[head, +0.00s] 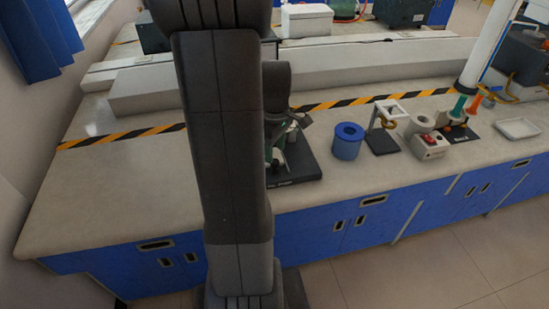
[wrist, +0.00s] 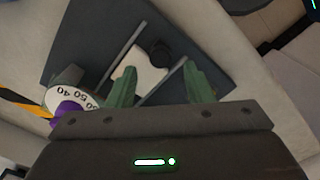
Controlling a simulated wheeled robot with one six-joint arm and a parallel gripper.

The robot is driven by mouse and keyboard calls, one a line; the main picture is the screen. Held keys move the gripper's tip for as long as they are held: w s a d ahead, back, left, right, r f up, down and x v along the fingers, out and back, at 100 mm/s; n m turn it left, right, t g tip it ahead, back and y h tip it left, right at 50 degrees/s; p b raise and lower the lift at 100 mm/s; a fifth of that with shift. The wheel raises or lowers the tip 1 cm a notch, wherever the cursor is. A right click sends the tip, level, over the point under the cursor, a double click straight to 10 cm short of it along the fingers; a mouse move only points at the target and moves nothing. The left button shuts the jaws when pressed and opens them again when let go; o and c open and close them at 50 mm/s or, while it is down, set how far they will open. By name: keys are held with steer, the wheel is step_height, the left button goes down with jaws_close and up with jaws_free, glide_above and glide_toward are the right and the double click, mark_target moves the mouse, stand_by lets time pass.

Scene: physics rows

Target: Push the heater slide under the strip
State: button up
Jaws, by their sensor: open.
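In the wrist view, a pale slide (wrist: 143,58) with a black knob (wrist: 160,52) lies between two grey rails on a dark base plate (wrist: 90,30). I take it to be the heater slide. My gripper (wrist: 160,68) is open; its green fingers reach over the plate, one on each side of the slide and knob, with nothing seen held. Contact cannot be told. A white numbered dial (wrist: 70,99) with a purple part is left of my gripper. I cannot make out the strip. In the head view, the dark base plate (head: 302,160) is partly hidden by my arm.
Right of the plate on the bench (head: 130,185) stand a blue ring-shaped container (head: 347,143), a small stand (head: 382,141), a box with a red button (head: 430,147) and a white tray (head: 518,128). A striped tape line runs behind. The bench's left part is clear.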

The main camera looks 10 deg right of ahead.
mark_target(275, 161)
steer(key=shift+f, duration=2.05)
